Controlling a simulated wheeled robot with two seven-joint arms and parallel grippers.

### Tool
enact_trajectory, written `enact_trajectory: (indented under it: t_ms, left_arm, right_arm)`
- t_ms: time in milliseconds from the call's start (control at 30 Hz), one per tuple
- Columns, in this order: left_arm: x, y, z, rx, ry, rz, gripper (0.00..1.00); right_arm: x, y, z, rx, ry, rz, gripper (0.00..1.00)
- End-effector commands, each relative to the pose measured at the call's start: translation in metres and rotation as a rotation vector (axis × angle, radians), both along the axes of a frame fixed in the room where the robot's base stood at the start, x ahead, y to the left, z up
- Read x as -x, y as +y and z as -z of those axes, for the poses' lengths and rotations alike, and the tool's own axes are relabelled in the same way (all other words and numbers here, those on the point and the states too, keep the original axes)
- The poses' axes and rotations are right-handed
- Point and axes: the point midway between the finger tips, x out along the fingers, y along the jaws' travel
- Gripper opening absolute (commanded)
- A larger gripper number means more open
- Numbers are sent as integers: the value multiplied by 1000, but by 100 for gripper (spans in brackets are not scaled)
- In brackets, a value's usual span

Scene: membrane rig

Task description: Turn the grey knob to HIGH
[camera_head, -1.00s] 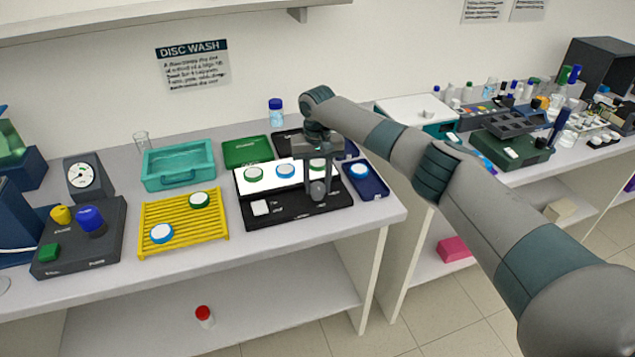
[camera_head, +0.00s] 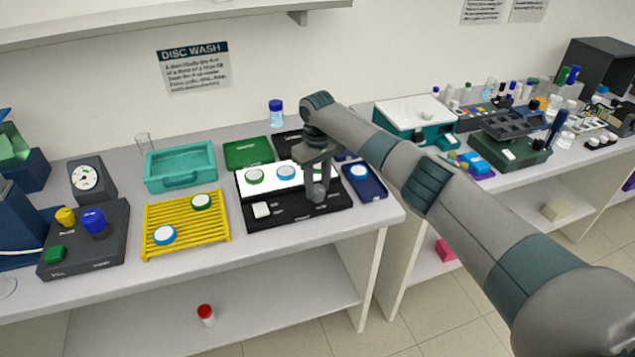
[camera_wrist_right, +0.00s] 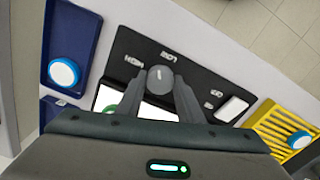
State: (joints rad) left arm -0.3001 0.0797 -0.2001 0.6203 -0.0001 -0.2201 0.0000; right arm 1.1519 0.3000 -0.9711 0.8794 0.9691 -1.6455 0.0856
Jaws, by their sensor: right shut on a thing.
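The grey knob (camera_wrist_right: 160,77) stands on the front of the black rig panel (camera_wrist_right: 205,75), with a pale pointer mark on its top. In the right wrist view two white labels lie beyond it: HIGH on the left and LOW closer to the middle. The mark points roughly up the picture, nearer LOW. My right gripper (camera_wrist_right: 158,86) has its fingers on both sides of the knob and is shut on it. In the head view the knob also shows (camera_head: 319,190) below my right gripper (camera_head: 317,180). My left gripper is not in view.
The rig's white strip (camera_head: 270,178) carries several discs. A blue tray (camera_head: 378,190) with a disc sits close on the right. A yellow rack (camera_head: 187,238) with two discs is on the left. A dark box with coloured knobs (camera_head: 100,255) stands further left.

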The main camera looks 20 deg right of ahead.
Motion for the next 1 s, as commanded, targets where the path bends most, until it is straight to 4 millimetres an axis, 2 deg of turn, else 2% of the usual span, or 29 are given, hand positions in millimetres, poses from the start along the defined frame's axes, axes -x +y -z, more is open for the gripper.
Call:
enact_trajectory:
  t_ms: [433, 1000]
  left_arm:
    - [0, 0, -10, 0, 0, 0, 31]
    - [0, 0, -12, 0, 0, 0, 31]
  right_arm:
    - [-1, 1, -2, -2, -5, -424, 11]
    - [-2, 1, -3, -1, -7, -916, 11]
